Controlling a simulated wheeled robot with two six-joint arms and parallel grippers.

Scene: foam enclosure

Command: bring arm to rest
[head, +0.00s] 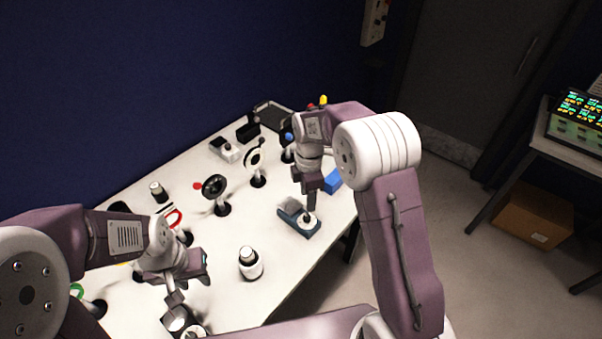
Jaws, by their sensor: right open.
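My right arm reaches in from the right, and its gripper (311,205) points down over a dark teal block-like holder (297,222) near the table's right edge. The right gripper is open; its fingertips are close above a white round piece on that holder, and I cannot tell whether they touch it. My left arm comes in from the left, and its gripper (176,296) points down just above a dark metallic object (182,322) at the table's front. The left jaws are small and partly hidden, so their opening does not show.
A dark blue wall stands behind. Another table with a lit panel (580,112) and a cardboard box (535,213) are at right.

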